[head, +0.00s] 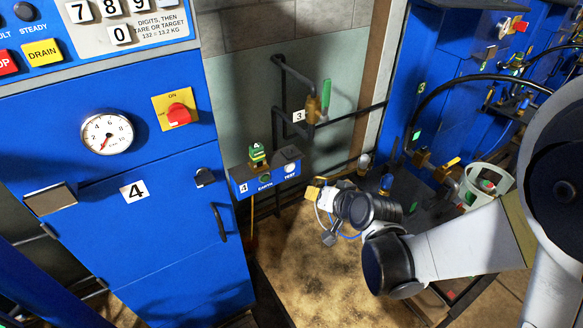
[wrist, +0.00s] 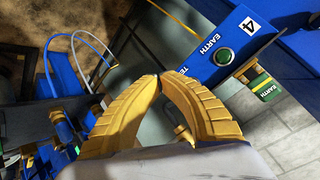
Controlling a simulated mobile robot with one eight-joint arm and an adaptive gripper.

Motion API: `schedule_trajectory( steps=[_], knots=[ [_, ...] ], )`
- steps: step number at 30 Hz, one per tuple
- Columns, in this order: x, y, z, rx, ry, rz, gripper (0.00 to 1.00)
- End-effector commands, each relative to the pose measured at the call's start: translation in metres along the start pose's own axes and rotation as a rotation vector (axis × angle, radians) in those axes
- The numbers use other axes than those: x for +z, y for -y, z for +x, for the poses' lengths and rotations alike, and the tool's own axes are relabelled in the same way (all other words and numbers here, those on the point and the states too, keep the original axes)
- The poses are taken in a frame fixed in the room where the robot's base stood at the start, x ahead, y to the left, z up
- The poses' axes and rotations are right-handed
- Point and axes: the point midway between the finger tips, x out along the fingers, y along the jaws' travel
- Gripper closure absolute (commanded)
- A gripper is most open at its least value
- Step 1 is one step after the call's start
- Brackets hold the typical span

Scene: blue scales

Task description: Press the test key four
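A small blue box (head: 243,186) labelled 4, EARTH and TEST is mounted to the right of the large blue cabinet. The test key (head: 289,167) looks like a small round button by the word TEST, at the box's right end. In the wrist view the box (wrist: 240,25) shows its 4, its EARTH label and a green round lamp (wrist: 222,56). The TEST label is partly covered there by my right finger, and the key is hidden. My gripper (head: 313,191) is just right of the box, apart from it. Its yellow fingers (wrist: 158,77) meet at the tips with nothing between them.
A green-and-yellow earth connector (head: 257,156) stands by the box. The blue cabinet (head: 160,215) has a gauge (head: 107,133) and a red switch (head: 179,114). A valve with a green handle (head: 325,99) and dark pipes are on the wall. A pale bucket (head: 486,187) stands at right.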

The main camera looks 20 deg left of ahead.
Motion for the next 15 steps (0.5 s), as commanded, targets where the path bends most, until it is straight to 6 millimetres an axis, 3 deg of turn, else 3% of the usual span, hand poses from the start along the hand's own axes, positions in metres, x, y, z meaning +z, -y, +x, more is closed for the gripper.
schedule_trajectory(
  steps=[15],
  knots=[
    [-0.028, 0.028, 0.053, 0.0, 0.001, -0.002, 1.0]
  ],
)
